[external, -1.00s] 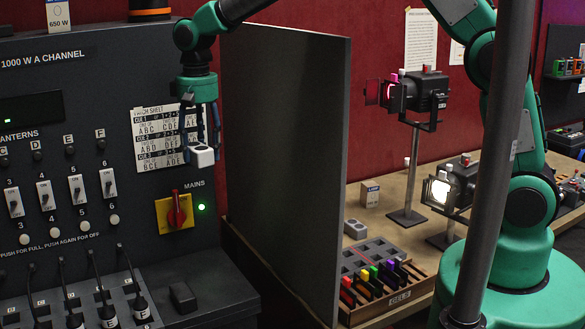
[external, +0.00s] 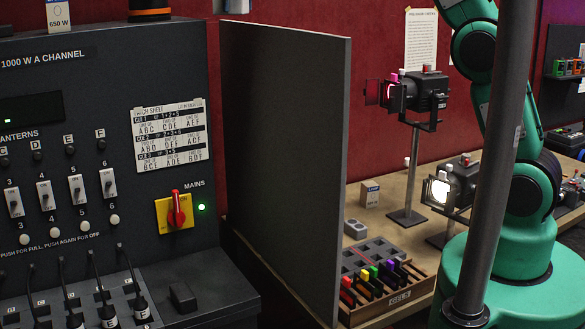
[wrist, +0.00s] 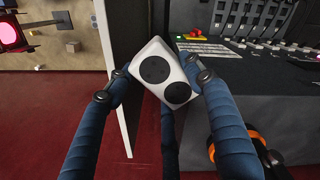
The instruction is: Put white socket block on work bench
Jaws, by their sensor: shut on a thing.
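The white socket block (wrist: 150,52), with two round black sockets on its face, is held between the blue fingers of my gripper (wrist: 160,80) in the wrist view. It sits tilted in that view. In the external view only a small part of the white block (external: 236,5) shows at the top edge, above the grey partition's left end; my gripper is out of that frame. The tan work bench (external: 410,240) lies right of the partition in the external view. The bench is at the upper left in the wrist view (wrist: 55,85).
The tall grey partition (external: 285,160) stands between the dimmer panel (external: 110,200) and the bench. On the bench are a grey socket block (external: 355,229), a gel tray (external: 390,300), a small box (external: 370,193) and lanterns (external: 415,95). Bare bench shows between them.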

